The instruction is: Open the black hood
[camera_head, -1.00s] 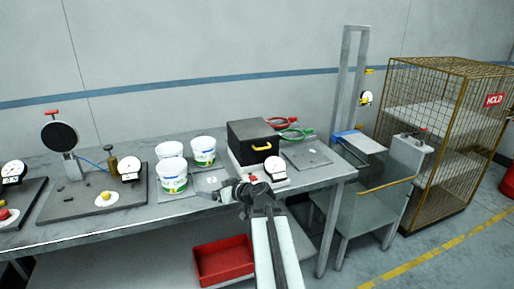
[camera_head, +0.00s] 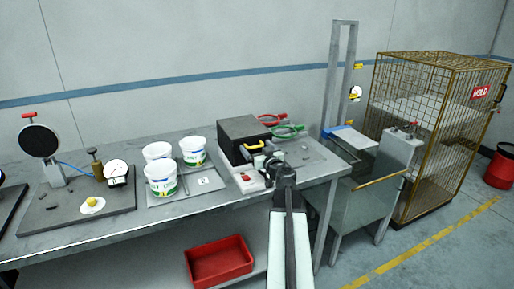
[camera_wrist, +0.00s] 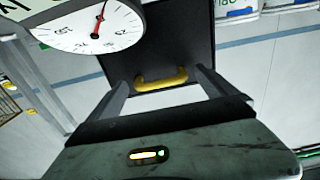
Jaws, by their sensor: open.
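The black hood (camera_head: 232,132) is a dark box standing shut on the bench, with a yellow handle on its front face. My gripper (camera_head: 258,158) is in front of that face and partly hides the handle. In the wrist view the dark hood face (camera_wrist: 155,48) fills the upper middle, with the yellow handle (camera_wrist: 161,79) across it. My open gripper (camera_wrist: 162,80) has one finger on each side of the handle. No contact between fingers and handle is visible, and the remaining depth is hard to judge.
A white dial gauge (camera_wrist: 92,27) is close beside my gripper. White tubs (camera_head: 162,180) stand left of the hood; red and green clamps (camera_head: 287,131) lie behind right. A white base with a red button (camera_head: 246,179) sits in front. A red bin (camera_head: 219,262) is below.

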